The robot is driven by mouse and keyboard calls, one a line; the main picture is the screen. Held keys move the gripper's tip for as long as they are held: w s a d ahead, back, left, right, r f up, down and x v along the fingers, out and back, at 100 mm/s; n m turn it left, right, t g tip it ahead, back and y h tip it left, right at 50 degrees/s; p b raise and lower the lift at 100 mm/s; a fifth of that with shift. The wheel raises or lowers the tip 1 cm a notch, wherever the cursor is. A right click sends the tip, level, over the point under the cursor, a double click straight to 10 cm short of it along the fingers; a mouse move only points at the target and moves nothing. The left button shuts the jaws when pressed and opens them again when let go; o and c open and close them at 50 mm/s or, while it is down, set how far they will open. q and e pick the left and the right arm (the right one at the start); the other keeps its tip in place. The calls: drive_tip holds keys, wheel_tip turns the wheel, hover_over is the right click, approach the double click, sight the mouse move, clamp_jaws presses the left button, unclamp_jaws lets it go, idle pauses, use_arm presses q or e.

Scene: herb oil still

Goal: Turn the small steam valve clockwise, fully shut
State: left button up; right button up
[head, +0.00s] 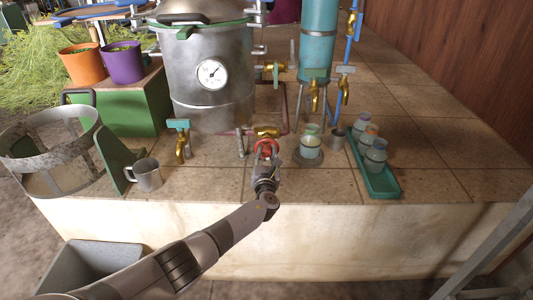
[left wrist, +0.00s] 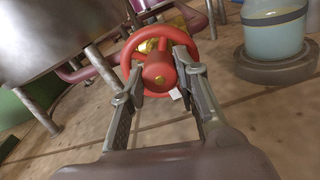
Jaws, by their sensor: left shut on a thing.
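The small steam valve has a red round handwheel (head: 267,148) on a brass body (head: 266,132), low in front of the steel still (head: 211,85). In the left wrist view the red handwheel (left wrist: 160,68) faces me, with its hub between my fingers and brass showing behind it. My left gripper (head: 266,160) reaches in from the front and is shut on the handwheel. In the left wrist view its two fingers (left wrist: 158,88) sit on either side of the hub, inside or against the rim. My right gripper is not in view.
A jar (head: 311,146) on a round base stands just right of the valve. A green tray (head: 379,182) with several jars is farther right. A metal mug (head: 147,175) and a brass tap (head: 181,146) are left. The tiled ledge's front edge runs below the valve.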

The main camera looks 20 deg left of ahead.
use_arm(q)
drive_tip(key=shift+f+m, duration=0.15)
drive_tip(key=shift+m, duration=0.65)
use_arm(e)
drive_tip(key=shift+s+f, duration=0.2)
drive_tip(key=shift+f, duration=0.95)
use_arm(q)
drive_tip(key=o, duration=1.2)
drive_tip(key=shift+c, duration=0.2)
drive_tip(key=v, duration=1.2)
